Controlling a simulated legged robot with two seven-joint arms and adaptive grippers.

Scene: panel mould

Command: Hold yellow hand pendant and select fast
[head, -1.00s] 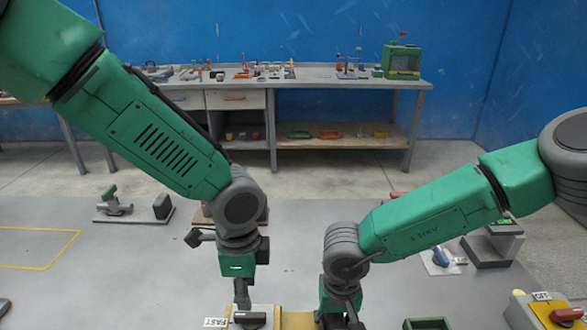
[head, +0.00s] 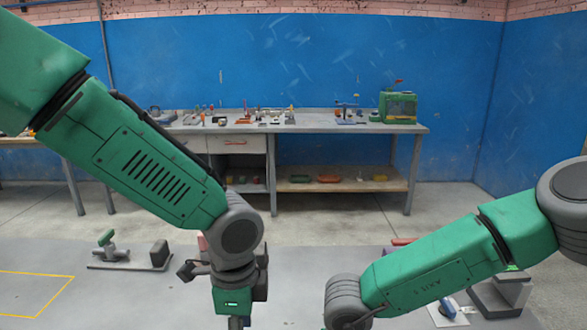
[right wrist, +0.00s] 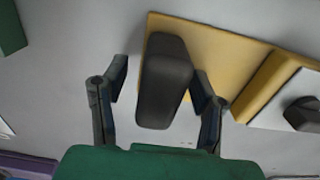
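In the right wrist view a long dark grip (right wrist: 164,82) sits on a yellow plate (right wrist: 210,48), which I take for the yellow hand pendant. My right gripper (right wrist: 160,85) has one finger on each side of this grip. A gap shows at the left finger; the right finger is close to the grip, contact unclear. Beside it, a dark knob (right wrist: 303,113) sits on a white plate with a yellow edge. In the head view my left gripper (head: 236,322) is cut off by the bottom edge, so its fingers are hidden. The pendant is out of the head view.
On the grey table stand a fixture with a green handle (head: 107,245) and a blue-handled switch (head: 447,308) on a white plate. A grey block stand (head: 500,297) is at right. A workbench (head: 300,128) is behind. The table's left area with yellow lines (head: 40,275) is clear.

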